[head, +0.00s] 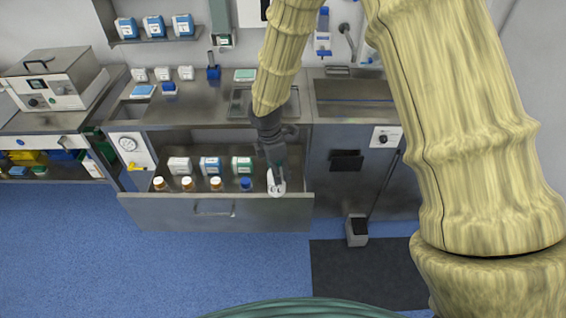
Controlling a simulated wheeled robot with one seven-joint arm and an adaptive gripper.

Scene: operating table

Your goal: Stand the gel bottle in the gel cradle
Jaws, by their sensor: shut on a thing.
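My gripper (276,172) points down at the right end of an open drawer. It is shut on a white bottle (277,188) with dark lettering, which seems to be the gel bottle. The bottle looks about upright, and its upper part is hidden by my fingers. I cannot tell whether its base touches the drawer floor. I cannot make out the gel cradle for certain; a small dark blue holder (213,73) stands at the back of the counter.
The open drawer (215,212) also holds several small bottles (187,184) and boxes (210,165).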

